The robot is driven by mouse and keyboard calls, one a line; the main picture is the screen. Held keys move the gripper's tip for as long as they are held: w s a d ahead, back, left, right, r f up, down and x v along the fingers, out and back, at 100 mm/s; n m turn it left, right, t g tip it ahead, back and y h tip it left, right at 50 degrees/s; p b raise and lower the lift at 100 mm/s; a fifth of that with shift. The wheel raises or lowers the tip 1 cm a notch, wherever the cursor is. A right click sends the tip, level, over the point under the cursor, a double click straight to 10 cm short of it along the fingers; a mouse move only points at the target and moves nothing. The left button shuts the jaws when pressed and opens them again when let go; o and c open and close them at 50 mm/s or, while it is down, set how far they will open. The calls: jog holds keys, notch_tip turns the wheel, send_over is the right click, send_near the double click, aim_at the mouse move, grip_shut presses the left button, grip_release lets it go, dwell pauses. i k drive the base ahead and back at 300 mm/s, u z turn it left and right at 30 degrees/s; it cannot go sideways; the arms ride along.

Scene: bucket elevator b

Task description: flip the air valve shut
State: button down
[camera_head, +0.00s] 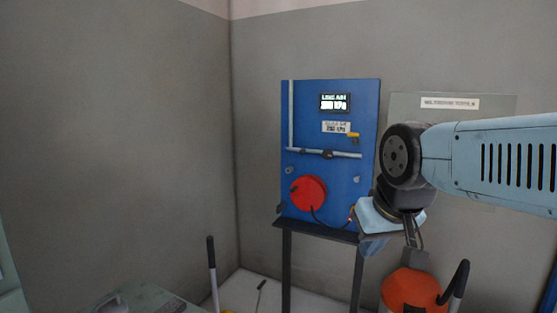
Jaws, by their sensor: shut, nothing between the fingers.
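The blue air panel (355,190) stands on dark legs against the back wall. A grey pipe (291,115) runs down its left side and a horizontal pipe (310,151) crosses its middle. A dark fitting (328,154) sits on the horizontal pipe. A small yellow lever (353,135) lies about level above the pipe's right end; it looks like the air valve's handle, but its joint is too small to make out. My gripper (370,246) is shut and empty, low at the panel's lower right, below and apart from the lever. Its fingertips are hard to make out.
A round red reel (309,193) is on the panel's lower left. An orange object (411,290) stands below my arm. A grey board (455,110) hangs to the right.

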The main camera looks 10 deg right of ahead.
aim_at(302, 151)
jog(key=u, duration=0.1)
jog(key=i, duration=0.9)
jog(key=z, duration=0.05)
